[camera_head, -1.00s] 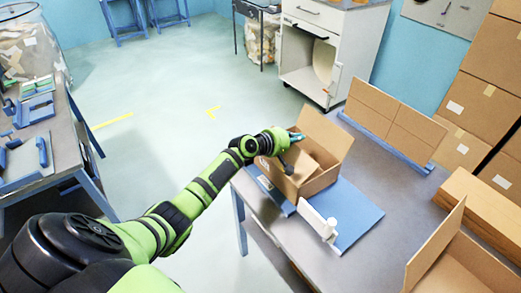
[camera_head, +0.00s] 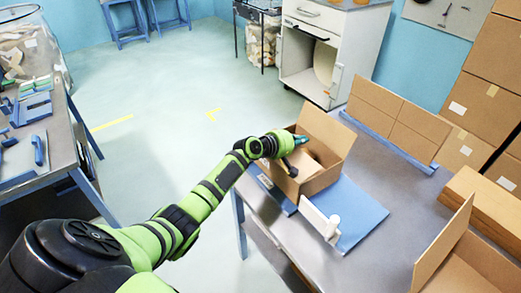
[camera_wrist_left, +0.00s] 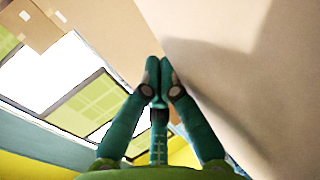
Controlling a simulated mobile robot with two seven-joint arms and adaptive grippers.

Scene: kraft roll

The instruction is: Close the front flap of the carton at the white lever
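An open brown carton (camera_head: 318,182) stands on a blue mat (camera_head: 362,212) on the grey table. One large flap (camera_head: 328,130) stands up at its back right. A brown panel (camera_head: 318,153) shows inside the opening; I cannot tell which flap it is. The white lever (camera_head: 320,220) stands at the carton's near side, apart from my arm. My left gripper (camera_head: 302,140) is at the carton's upper left, over its opening. In the left wrist view its fingertips (camera_wrist_left: 159,88) are together, close beside a cardboard face (camera_wrist_left: 235,70); contact is unclear. My right gripper is out of view.
A flattened cardboard stand (camera_head: 395,125) is behind the carton. Another open carton (camera_head: 465,262) and stacked cardboard (camera_head: 490,212) lie at the right. Bare tabletop (camera_head: 395,180) lies between them and the mat. A white cabinet (camera_head: 350,45) stands behind the table.

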